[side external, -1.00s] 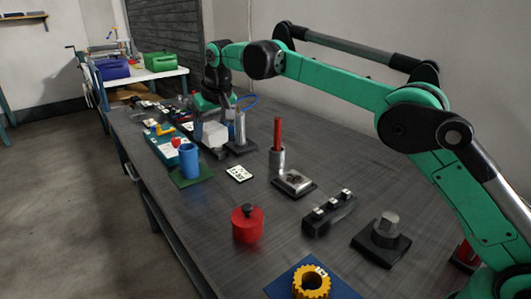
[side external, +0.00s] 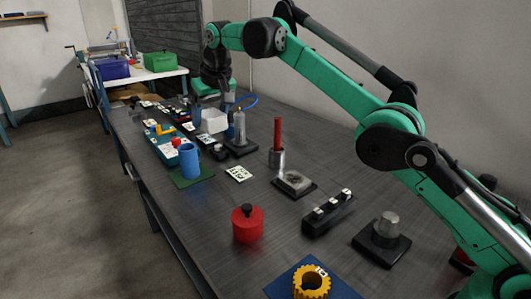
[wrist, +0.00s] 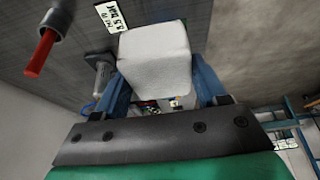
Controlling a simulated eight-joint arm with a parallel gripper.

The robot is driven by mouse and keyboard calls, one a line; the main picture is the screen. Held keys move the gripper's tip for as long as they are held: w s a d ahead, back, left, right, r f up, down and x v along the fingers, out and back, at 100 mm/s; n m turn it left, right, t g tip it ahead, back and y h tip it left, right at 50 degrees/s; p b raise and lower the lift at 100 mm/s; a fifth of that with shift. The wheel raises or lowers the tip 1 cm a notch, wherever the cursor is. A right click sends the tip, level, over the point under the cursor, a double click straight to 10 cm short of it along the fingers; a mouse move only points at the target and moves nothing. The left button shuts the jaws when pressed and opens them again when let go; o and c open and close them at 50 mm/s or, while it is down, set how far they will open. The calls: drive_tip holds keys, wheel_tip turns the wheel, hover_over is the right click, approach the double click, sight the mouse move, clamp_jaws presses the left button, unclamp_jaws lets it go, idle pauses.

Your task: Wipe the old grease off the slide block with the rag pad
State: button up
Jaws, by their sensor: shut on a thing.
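The rag pad (wrist: 154,58) is a white block between the blue fingers of my gripper (wrist: 162,82) in the wrist view. My gripper is shut on it. In the side external view the white pad (side external: 213,121) hangs below my gripper (side external: 218,110) at the far part of the bench, apparently above the bench top. The likely slide block (side external: 295,181) is a pale metal block with a dark smear on top, on a black base nearer the camera. The pad is well apart from it. The slide block is not clear in the wrist view.
A red rod in a metal holder (side external: 277,155) and a metal post on a black base (side external: 240,135) stand between pad and block. A blue cup (side external: 189,161), a red pot (side external: 247,224), a black rail (side external: 329,212) and a hex block (side external: 385,229) stand nearby.

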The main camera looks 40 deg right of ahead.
drive_tip(key=d+f, duration=0.2)
drive_tip(key=d, duration=0.4)
hover_over(300, 182)
drive_tip(key=s, duration=0.2)
wheel_tip(300, 182, down, 8)
drive_tip(key=shift+w+f, duration=0.15)
drive_tip(key=shift+f, duration=1.3)
drive_tip(key=shift+w+f, duration=0.15)
drive_tip(key=shift+f, duration=1.3)
drive_tip(key=shift+x, duration=0.85)
drive_tip(key=shift+w, duration=0.65)
drive_tip(key=shift+c, duration=0.5)
drive_tip(key=shift+w+f, duration=0.15)
drive_tip(key=shift+w, duration=2.5)
drive_tip(key=shift+s, duration=3.55)
wheel_tip(300, 182, up, 8)
drive_tip(key=shift+s, duration=0.1)
